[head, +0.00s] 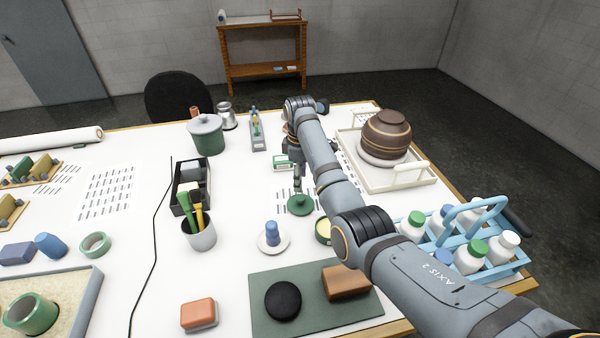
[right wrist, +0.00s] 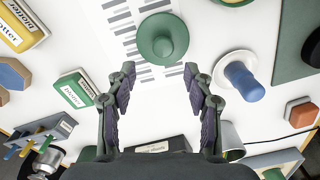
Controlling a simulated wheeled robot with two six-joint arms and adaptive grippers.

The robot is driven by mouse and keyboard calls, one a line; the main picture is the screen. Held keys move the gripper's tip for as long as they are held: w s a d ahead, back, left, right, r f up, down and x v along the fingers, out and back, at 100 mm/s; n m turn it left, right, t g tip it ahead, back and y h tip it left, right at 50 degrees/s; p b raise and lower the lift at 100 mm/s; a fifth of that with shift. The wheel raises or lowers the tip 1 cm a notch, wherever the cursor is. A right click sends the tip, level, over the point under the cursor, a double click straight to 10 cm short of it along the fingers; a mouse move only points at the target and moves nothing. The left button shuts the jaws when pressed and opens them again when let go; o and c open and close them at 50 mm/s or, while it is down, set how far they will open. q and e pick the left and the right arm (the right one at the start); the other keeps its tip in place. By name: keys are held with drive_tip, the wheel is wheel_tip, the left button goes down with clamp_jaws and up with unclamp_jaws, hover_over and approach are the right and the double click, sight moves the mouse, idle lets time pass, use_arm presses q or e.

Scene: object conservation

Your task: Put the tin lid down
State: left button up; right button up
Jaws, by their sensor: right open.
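The green tin lid (head: 300,205) lies knob up on a printed sheet on the white table. In the right wrist view the lid (right wrist: 163,38) shows whole, just beyond my fingertips and between their lines. My right gripper (head: 298,182) points down behind the lid in the head view. Its two fingers (right wrist: 160,78) stand wide apart with nothing between them. A yellowish tin (head: 323,232) stands beside the lid, partly hidden by my right arm. My left gripper is not in view.
A blue-knobbed piece on a white saucer (head: 273,243) is close to the lid. A green mat (head: 262,318) with a black stone and brown block lies nearer.

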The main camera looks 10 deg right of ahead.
drive_tip(key=shift+r, duration=1.85)
